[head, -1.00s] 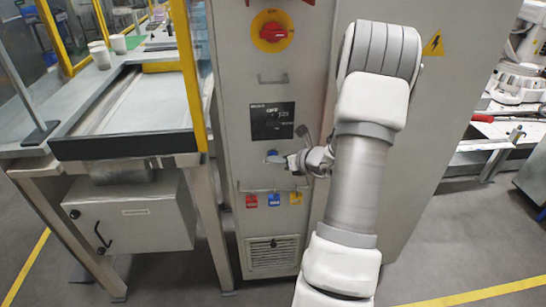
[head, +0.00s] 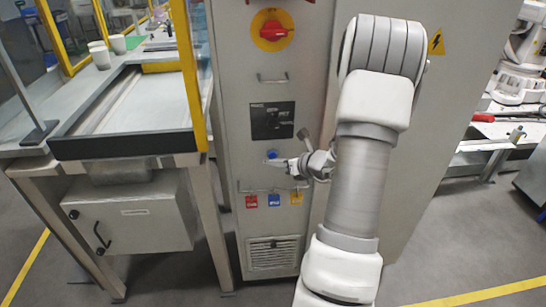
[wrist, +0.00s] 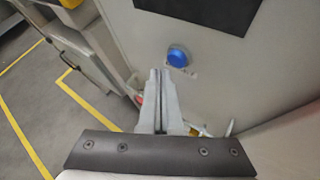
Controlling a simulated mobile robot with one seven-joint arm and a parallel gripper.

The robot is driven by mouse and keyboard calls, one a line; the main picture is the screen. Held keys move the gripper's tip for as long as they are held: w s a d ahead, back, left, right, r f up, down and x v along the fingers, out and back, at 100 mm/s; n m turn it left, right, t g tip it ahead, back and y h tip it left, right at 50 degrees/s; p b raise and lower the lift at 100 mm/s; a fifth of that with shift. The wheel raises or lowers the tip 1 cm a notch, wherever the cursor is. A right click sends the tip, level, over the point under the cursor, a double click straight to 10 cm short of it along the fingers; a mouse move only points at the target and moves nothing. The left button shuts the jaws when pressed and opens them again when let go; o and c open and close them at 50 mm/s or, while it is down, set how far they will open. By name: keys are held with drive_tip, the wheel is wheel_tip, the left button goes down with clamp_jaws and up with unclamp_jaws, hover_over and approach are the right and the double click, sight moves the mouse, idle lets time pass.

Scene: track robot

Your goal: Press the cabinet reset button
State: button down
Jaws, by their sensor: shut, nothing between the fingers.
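The blue round button (head: 272,154) sits on the grey cabinet front (head: 232,120), below a dark display panel (head: 272,121). In the wrist view the blue button (wrist: 178,57) is just beyond and slightly right of the fingertips. My gripper (head: 268,164) is at the cabinet front, its tips close below the button in the head view. In the wrist view my gripper (wrist: 159,72) has its fingers together with nothing between them. A small gap shows between the tips and the button in the picture; I cannot tell the depth.
A red rotary switch on a yellow plate (head: 272,31) is high on the cabinet. Red, blue and yellow tags (head: 274,200) hang on a rail below the button. A metal bench (head: 130,110) with a yellow post stands left. Another workbench (head: 500,130) is at right.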

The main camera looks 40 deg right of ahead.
drive_tip(key=shift+s+a+b, duration=0.2)
drive_tip(key=shift+s+a, duration=0.2)
drive_tip(key=shift+s, duration=0.3)
drive_tip(key=shift+s+a+b, duration=0.15)
drive_tip(key=shift+s+a, duration=0.3)
drive_tip(key=shift+s, duration=0.25)
drive_tip(key=shift+s+a+b, duration=0.2)
drive_tip(key=shift+s+a, duration=0.2)
drive_tip(key=shift+s, duration=0.3)
drive_tip(key=shift+a, duration=0.1)
